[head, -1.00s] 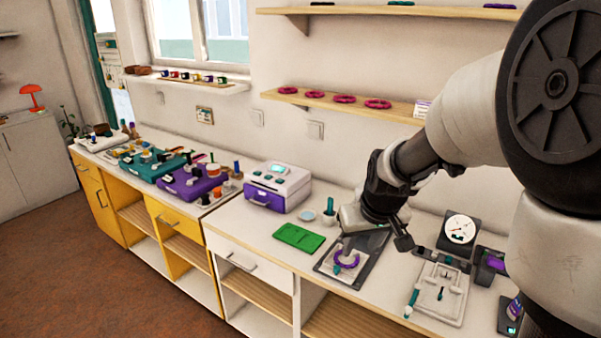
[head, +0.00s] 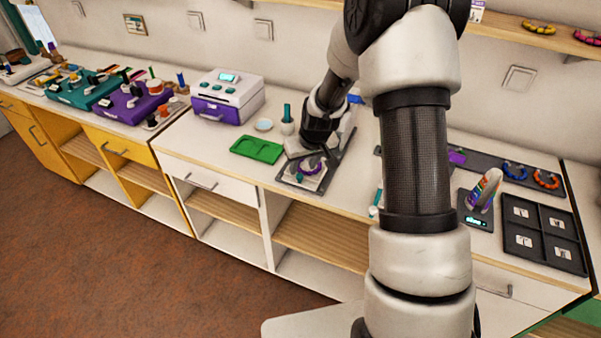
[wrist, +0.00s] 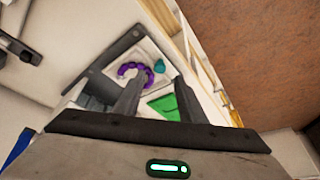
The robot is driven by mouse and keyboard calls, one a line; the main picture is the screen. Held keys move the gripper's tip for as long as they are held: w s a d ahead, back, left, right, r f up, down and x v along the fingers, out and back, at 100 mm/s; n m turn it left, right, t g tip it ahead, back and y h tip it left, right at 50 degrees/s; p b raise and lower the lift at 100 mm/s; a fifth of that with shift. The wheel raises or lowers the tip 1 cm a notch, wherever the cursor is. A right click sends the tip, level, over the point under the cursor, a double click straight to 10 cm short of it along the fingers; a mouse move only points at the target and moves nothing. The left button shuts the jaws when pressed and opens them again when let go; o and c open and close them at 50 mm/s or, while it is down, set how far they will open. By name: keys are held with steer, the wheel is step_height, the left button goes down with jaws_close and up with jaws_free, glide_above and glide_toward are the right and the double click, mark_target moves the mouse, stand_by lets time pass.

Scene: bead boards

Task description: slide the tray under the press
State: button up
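The tray (head: 316,181) is a small pale plate with a purple bead ring (head: 311,165) and a teal knob (head: 299,178) on it. It sits on the front part of a dark base on the counter. The ring and knob also show in the wrist view, beyond my fingers. My gripper (wrist: 155,90) is open, its two fingers apart with nothing between them, pointing at the tray's knob side. I cannot tell how close the fingertips are. A grey upright body (head: 346,130) with a blue top, perhaps the press, stands at the rear of the base, mostly hidden by my arm.
A green mat (head: 257,150) lies left of the base. A teal-topped holder (head: 287,120) and a small dish (head: 264,125) stand behind it. A white and purple machine (head: 227,95) is further left. A dark sorting tray (head: 541,234) lies at the right. My arm hides the middle counter.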

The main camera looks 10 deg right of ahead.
mark_target(300, 175)
steer(key=x, duration=0.5)
steer(key=shift+w+f, duration=0.2)
steer(key=shift+f, duration=0.15)
jaws_close()
